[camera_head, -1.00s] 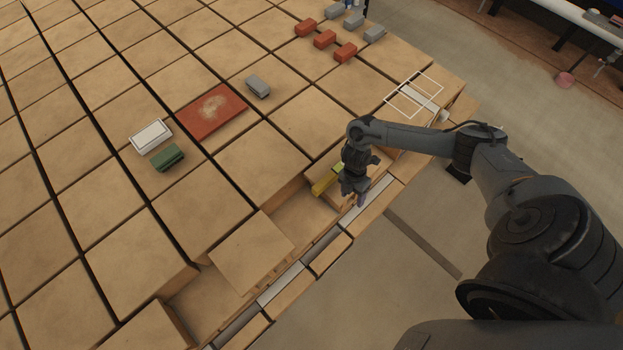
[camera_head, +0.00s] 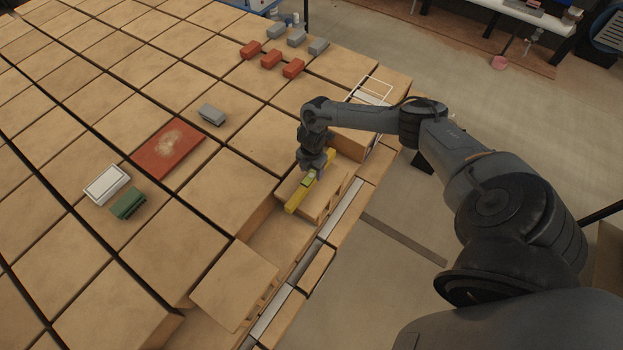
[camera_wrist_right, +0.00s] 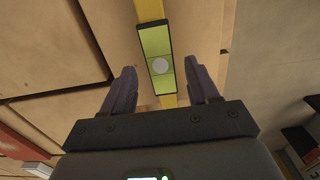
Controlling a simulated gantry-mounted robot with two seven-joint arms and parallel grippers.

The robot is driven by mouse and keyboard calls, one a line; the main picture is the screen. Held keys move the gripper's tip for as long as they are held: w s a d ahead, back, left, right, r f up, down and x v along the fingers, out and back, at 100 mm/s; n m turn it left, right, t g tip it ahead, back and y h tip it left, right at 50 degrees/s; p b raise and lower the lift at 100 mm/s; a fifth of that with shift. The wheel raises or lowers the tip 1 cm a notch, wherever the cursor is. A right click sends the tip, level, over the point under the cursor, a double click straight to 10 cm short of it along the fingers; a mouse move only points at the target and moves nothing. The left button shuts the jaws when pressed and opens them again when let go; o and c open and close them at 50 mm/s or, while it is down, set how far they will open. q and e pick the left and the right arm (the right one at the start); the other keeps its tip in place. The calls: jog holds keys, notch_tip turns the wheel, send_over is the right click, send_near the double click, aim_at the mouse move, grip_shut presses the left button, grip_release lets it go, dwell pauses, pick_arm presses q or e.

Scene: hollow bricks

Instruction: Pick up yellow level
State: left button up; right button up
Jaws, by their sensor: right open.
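The yellow level (camera_head: 296,200) lies on a tan hollow block near the right edge of the block field in the head view, with a green-yellow section in its middle. My right gripper (camera_head: 311,174) is over the level, pointing down and open. In the right wrist view, the level (camera_wrist_right: 150,10) runs between the two spread fingers of the right gripper (camera_wrist_right: 161,70), with a gap on each side. Its black-framed green panel with a pale round spot faces the camera. My left gripper is in neither current view.
Tan blocks with dark gaps fill the surface. A recessed opening (camera_head: 277,240) lies beside the level's near end, with a loose tan panel (camera_head: 235,287) below. A red slab (camera_head: 167,149), green block (camera_head: 128,203) and white-topped block (camera_head: 106,185) lie left. A white wire frame (camera_head: 374,88) stands behind.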

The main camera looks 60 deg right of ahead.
aim_at(311, 175)
jog(key=shift+f, duration=2.5)
jog(key=shift+c, duration=0.4)
grip_shut()
jog(key=shift+r, duration=0.1)
